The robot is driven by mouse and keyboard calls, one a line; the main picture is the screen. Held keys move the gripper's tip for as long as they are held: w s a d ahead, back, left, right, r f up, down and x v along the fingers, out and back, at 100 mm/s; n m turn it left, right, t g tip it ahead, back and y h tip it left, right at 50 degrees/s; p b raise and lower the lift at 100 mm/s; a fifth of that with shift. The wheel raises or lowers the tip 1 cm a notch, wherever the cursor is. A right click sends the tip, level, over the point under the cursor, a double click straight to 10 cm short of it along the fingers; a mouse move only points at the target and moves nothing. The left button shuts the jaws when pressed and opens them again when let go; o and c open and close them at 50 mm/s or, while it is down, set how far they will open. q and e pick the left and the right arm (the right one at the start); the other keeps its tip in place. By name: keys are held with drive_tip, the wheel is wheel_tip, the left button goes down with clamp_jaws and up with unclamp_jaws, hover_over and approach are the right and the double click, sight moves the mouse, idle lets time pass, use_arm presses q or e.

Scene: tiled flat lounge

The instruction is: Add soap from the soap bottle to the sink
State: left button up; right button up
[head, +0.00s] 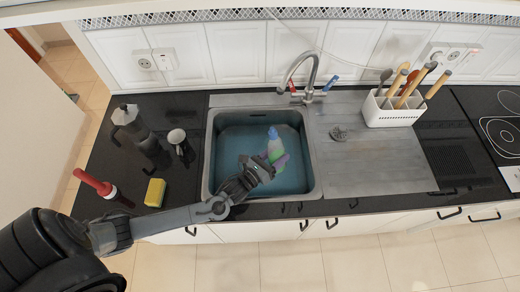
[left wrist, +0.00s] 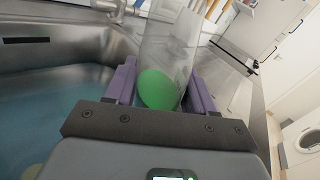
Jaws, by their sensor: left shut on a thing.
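The soap bottle (head: 273,143) is over the sink basin, with a green body and a bluish upper part. In the left wrist view the bottle (left wrist: 165,60) looks clear, with green at its near end. My left gripper (head: 270,163) is shut on the bottle; its purple fingers (left wrist: 125,82) lie along either side of it. The steel sink (head: 209,152) holds bluish water (head: 232,142). The sink also shows in the left wrist view (left wrist: 60,52). My right gripper is not in view.
The faucet (head: 305,85) stands behind the basin. A moka pot (head: 133,125), a dark cup (head: 179,143), a yellow sponge (head: 155,192) and a red-handled tool (head: 98,186) are at left. A white utensil holder (head: 392,112) stands at the back right. The drainboard (head: 370,160) is mostly clear.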

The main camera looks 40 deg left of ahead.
use_arm(q)
drive_tip(key=shift+s+d+f+n+b, duration=0.1)
drive_tip(key=shift+f+n+b, duration=0.3)
drive_tip(key=shift+n+b, duration=0.1)
drive_tip(key=shift+d+r+n, duration=0.2)
drive_tip(key=shift+r+n, duration=0.35)
drive_tip(key=shift+n, duration=0.45)
drive_tip(key=shift+f+n+b, duration=0.25)
drive_tip(key=shift+n+b, duration=0.25)
drive_tip(key=shift+b, duration=0.25)
drive_tip(key=shift+d+n+b, duration=0.15)
drive_tip(key=shift+n+b, duration=0.25)
drive_tip(key=shift+d+f+n+b, duration=0.1)
drive_tip(key=shift+d+n+b, duration=0.4)
drive_tip(key=shift+n, duration=0.3)
drive_tip(key=shift+d+n+b, duration=0.2)
drive_tip(key=shift+n+b, duration=0.2)
drive_tip(key=shift+s+d+r, duration=0.1)
drive_tip(key=shift+d+r, duration=0.05)
drive_tip(key=shift+r, duration=0.05)
drive_tip(key=shift+n, duration=0.3)
